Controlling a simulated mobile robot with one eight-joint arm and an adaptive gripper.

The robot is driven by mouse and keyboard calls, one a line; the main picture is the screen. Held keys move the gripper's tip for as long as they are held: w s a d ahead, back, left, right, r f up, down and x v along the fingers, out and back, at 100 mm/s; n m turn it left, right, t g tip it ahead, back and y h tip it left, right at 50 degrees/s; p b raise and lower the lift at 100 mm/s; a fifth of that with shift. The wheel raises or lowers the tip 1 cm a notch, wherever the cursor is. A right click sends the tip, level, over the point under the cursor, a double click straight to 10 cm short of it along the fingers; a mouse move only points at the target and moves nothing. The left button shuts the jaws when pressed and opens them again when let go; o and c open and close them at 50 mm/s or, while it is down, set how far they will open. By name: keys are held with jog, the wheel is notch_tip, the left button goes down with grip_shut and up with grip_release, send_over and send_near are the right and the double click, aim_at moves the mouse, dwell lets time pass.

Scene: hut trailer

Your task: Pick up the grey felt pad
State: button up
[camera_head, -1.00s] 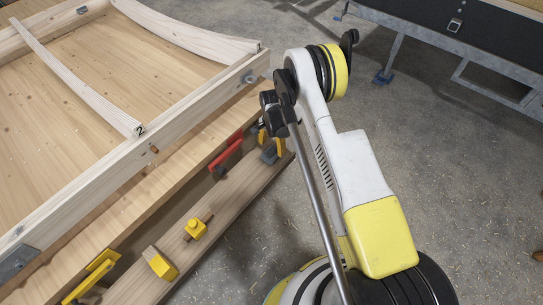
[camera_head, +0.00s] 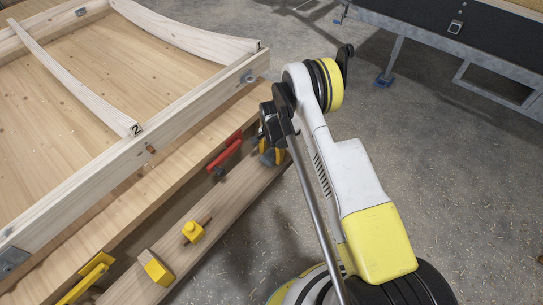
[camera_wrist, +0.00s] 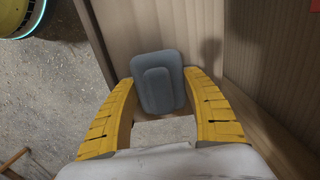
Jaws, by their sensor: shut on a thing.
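The grey felt pad (camera_wrist: 158,82) is a rounded, blue-grey block with a smaller raised panel on its face. In the wrist view it sits between the tips of my gripper (camera_wrist: 159,80), whose yellow fingers are shut on its two sides. In the head view my gripper (camera_head: 271,156) is low at the far right end of the wooden ledge beside the bench. The pad (camera_head: 268,156) shows there only as a small grey patch between the yellow fingers, partly hidden by them. I cannot tell whether it still touches the ledge.
A red-handled clamp (camera_head: 225,153) lies just left of my gripper. Along the ledge (camera_head: 225,218) are a yellow knobbed piece (camera_head: 193,231) and a yellow-and-wood block (camera_head: 156,267). A wooden frame (camera_head: 105,172) lies on the bench. Concrete floor (camera_head: 460,170) is open to the right.

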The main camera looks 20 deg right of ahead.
aim_at(271, 151)
jog(key=shift+r, duration=0.1)
notch_tip(271, 151, up, 5)
jog(key=p, duration=0.2)
jog(key=shift+f+p, duration=0.2)
jog(key=shift+p, duration=0.2)
jog(key=s+d+r+p, duration=0.4)
jog(key=s+d+r, duration=0.2)
jog(key=d, duration=0.3)
jog(key=shift+s+d, duration=0.25)
jog(key=shift+d, duration=0.1)
